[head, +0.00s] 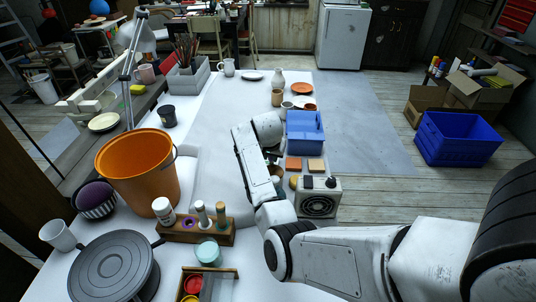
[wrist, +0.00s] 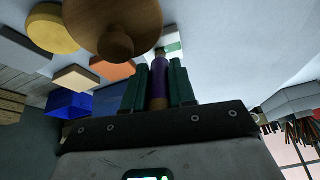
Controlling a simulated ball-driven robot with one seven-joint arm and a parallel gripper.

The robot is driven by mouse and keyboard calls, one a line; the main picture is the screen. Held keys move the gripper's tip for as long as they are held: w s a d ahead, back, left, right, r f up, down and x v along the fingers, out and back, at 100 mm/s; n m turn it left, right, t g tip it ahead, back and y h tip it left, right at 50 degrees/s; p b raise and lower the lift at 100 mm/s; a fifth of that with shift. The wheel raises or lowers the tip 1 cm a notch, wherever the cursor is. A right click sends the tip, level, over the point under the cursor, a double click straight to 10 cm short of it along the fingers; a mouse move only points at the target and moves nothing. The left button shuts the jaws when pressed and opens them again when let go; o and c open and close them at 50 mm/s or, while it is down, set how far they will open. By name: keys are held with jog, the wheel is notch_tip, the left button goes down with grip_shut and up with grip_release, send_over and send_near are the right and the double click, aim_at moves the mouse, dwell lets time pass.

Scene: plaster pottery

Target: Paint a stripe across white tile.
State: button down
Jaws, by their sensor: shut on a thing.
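My gripper (wrist: 160,88) shows in the wrist view with its dark green fingers shut on a slim purple-handled tool (wrist: 159,78), likely a brush. The tool's far end lies over or near a small white piece (wrist: 173,44) with a green band, likely the white tile. I cannot tell whether the tip touches it. In the head view my arm hides the gripper, the tool and this white piece.
A brown round wooden thing (wrist: 112,30) is close beside the tool. Orange (head: 293,163) and tan (head: 316,165) tiles, a blue box (head: 305,130) and a grey heater-like box (head: 318,197) stand right of my arm.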

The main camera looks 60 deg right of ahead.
jog(key=shift+s+d+p, duration=0.2)
jog(key=shift+s+p, duration=0.1)
jog(key=shift+s, duration=0.2)
jog(key=shift+s+d+p, duration=0.15)
jog(key=shift+s+p, duration=0.1)
jog(key=shift+s, duration=0.25)
notch_tip(320, 180, up, 4)
jog(key=p, duration=0.4)
jog(key=shift+r, duration=0.2)
